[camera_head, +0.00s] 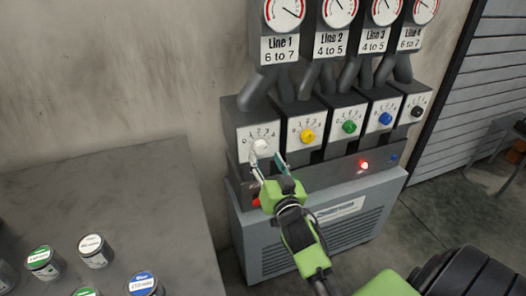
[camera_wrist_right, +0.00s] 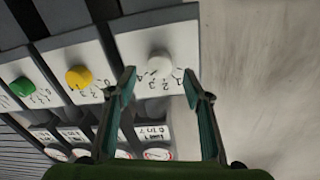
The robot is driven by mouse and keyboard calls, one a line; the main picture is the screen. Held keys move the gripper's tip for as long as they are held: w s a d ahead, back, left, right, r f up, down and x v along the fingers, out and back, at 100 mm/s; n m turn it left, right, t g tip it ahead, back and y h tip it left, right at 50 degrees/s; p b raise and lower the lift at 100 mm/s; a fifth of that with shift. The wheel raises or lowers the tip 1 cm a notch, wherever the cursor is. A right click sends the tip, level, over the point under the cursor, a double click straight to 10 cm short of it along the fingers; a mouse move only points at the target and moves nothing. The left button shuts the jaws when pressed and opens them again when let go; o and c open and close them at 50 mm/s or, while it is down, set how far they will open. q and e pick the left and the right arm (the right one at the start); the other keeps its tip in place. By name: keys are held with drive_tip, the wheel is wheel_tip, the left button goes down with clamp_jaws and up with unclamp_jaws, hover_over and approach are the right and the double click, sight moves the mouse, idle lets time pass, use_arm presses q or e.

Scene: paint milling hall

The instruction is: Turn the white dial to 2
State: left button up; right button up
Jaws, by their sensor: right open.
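The white dial (camera_head: 260,146) is on the leftmost numbered plate of the machine, below the Line 1 gauge. My right gripper (camera_head: 268,160) is in front of it and just below it, with its fingers apart. In the right wrist view the white dial (camera_wrist_right: 160,64) lies between and beyond the two open fingertips (camera_wrist_right: 160,78). The fingers appear clear of the dial. The number the dial points to is too small to read. My left gripper is not in view.
Yellow (camera_head: 308,136), green (camera_head: 349,127), blue (camera_head: 385,119) and black (camera_head: 417,111) dials sit to the right. A red lamp (camera_head: 364,164) glows below. Paint cans (camera_head: 95,250) stand on the grey table (camera_head: 110,190) at left.

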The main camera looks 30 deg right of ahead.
sight(262, 150)
drive_tip(key=shift+x, duration=1.8)
drive_tip(key=c, duration=1.1)
drive_tip(key=shift+n, duration=0.3)
drive_tip(key=n+p, duration=0.1)
drive_tip(key=n, duration=1)
drive_tip(key=shift+f+t, duration=0.1)
drive_tip(key=shift+t, duration=0.3)
drive_tip(key=shift+n, duration=0.4)
